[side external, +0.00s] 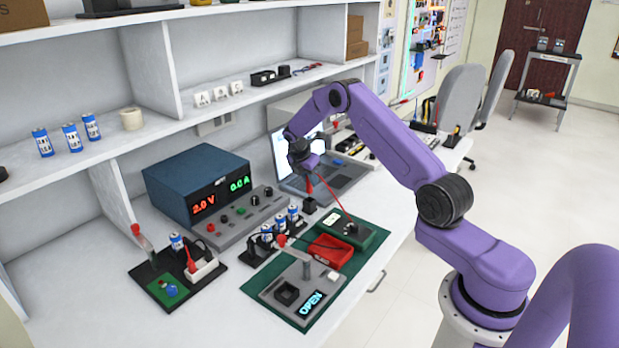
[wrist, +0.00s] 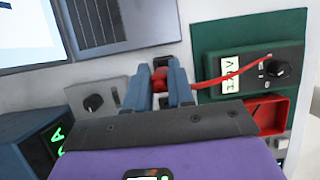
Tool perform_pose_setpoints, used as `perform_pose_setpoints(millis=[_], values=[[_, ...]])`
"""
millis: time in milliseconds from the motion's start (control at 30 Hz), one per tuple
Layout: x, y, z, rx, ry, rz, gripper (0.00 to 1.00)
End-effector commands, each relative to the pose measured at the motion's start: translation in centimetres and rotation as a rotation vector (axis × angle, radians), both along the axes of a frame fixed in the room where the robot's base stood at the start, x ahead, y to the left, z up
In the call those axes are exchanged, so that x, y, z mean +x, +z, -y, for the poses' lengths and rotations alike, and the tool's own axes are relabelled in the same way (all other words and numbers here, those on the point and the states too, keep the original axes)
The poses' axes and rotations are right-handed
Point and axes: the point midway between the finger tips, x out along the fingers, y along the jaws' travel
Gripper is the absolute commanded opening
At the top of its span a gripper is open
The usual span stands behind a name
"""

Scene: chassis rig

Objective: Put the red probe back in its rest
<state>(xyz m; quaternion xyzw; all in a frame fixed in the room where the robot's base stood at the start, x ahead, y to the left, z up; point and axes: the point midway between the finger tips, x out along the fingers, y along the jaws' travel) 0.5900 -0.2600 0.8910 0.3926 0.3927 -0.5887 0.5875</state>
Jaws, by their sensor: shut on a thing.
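The red probe (side external: 309,187) is held upright in my gripper (side external: 308,172), in front of the laptop. In the wrist view my gripper (wrist: 160,88) has both fingers closed on the probe's red body (wrist: 160,78). A red lead runs from the probe to the green meter (side external: 345,236), which also shows in the wrist view (wrist: 234,69). A small black block (side external: 309,206), which looks like the probe's rest, stands directly below the probe. I cannot tell whether the tip is inside it.
A red tray (side external: 331,251) and a grey switch unit reading OPEN (side external: 300,290) stand on the green mat (side external: 259,283). Blue batteries in a holder (side external: 268,240) and a power supply (side external: 195,185) are to the left. The laptop (side external: 345,178) stands close behind.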

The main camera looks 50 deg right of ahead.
Motion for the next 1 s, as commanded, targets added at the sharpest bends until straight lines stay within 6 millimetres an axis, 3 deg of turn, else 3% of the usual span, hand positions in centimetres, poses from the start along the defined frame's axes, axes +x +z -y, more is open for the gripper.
perform_pose_setpoints(millis=[1000], values=[[0.0,-1.5,0.0,-0.001,0.0,0.0,0.0]])
